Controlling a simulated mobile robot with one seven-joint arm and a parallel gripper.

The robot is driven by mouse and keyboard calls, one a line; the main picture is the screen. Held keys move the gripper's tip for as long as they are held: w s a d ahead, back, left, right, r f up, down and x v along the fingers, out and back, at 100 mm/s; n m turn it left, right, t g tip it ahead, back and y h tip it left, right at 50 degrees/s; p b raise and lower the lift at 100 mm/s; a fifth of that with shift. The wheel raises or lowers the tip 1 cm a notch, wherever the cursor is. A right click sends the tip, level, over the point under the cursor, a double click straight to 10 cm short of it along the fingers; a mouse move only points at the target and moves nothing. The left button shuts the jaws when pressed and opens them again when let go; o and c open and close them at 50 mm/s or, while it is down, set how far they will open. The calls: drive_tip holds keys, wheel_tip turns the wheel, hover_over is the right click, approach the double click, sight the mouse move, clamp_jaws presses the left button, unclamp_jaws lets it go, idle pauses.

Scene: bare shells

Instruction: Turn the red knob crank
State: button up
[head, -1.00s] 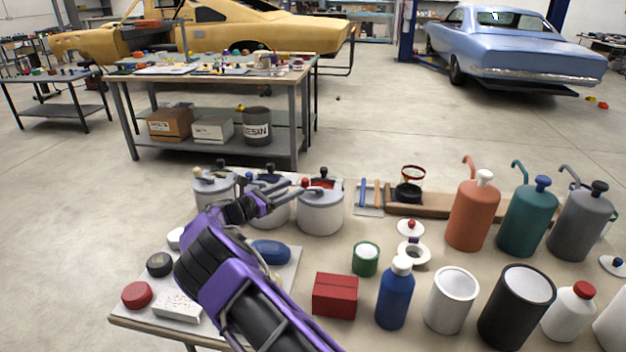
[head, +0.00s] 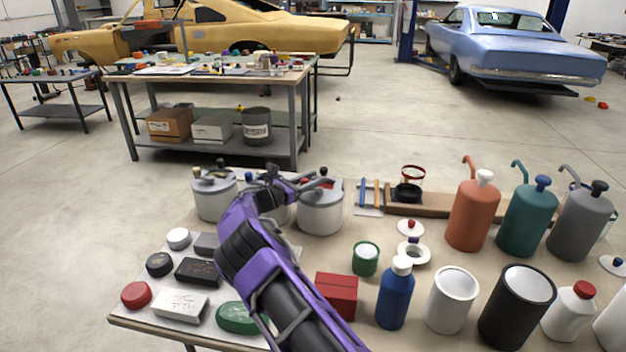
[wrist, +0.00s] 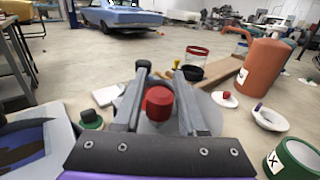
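The red knob (wrist: 158,103) shows between my gripper's two fingers in the wrist view, closer to the left finger. It belongs to the crank on the lid of a light grey pot (head: 320,215), the rightmost of several in a row at the table's back left. In the head view my gripper (head: 290,177) reaches over this pot's left side and hides much of the crank. In the wrist view my gripper (wrist: 160,75) looks open, its fingers on either side of the knob. I cannot tell whether either finger touches it.
Another grey pot (head: 214,197) stands at left, and the middle pot is mostly hidden by my arm. A green tin (head: 365,259), red box (head: 337,292) and blue bottle (head: 394,297) stand in front. An orange pump bottle (head: 473,217) stands to the right.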

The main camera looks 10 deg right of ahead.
clamp_jaws()
